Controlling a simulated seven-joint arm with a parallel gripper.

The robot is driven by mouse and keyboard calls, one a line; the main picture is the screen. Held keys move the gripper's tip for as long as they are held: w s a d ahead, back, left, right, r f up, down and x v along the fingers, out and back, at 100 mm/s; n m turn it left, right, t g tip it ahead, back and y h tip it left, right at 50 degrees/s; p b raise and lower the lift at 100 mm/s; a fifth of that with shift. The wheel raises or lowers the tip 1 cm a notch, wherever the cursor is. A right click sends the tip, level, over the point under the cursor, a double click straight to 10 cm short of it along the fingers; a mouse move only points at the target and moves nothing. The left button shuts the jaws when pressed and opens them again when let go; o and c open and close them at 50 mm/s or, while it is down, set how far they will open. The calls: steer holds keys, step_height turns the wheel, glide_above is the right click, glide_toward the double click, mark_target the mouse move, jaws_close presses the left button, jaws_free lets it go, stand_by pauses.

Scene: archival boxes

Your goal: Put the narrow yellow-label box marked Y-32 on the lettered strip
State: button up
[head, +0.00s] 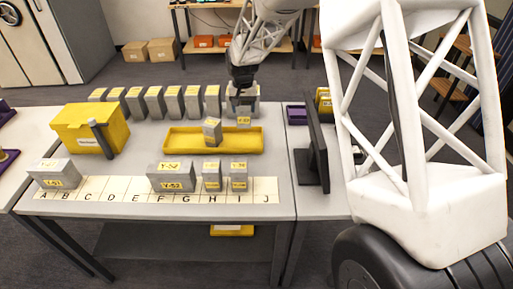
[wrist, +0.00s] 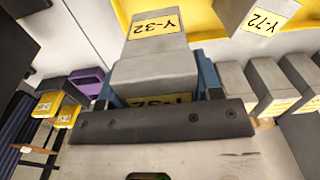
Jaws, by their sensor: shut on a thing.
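The narrow grey box with the yellow Y-32 label (wrist: 155,68) is between the blue fingers of my gripper (wrist: 160,88) in the wrist view. My gripper (head: 243,88) is shut on it at the back of the table, behind the yellow tray's right end; the held box (head: 243,119) is partly hidden there. The lettered strip (head: 93,187), marked A to J, runs along the table's front edge.
Several grey boxes (head: 153,102) line the back. A yellow bin (head: 80,128) stands left, a dark monitor (head: 317,150) right.

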steer(key=s+d+f, duration=0.1)
steer(key=s+d, duration=0.3)
steer(key=s, duration=0.8)
steer(key=s+d+f, duration=0.2)
steer(key=s+d, duration=0.1)
steer(key=s, duration=0.9)
steer(key=s+d+f, duration=0.2)
steer(key=s+d, duration=0.2)
steer(key=s, duration=0.9)
steer(key=shift+d, duration=0.35)
steer(key=w+a, duration=0.2)
steer(key=w, duration=0.5)
steer(key=w+a+f, duration=0.1)
steer(key=w+a, duration=0.1)
steer(key=w, duration=0.6)
steer(key=shift+w+f, duration=0.25)
steer(key=shift+f, duration=0.05)
steer(key=shift+f, duration=0.1)
steer(key=shift+f, duration=1.65)
steer(key=shift+f, duration=0.1)
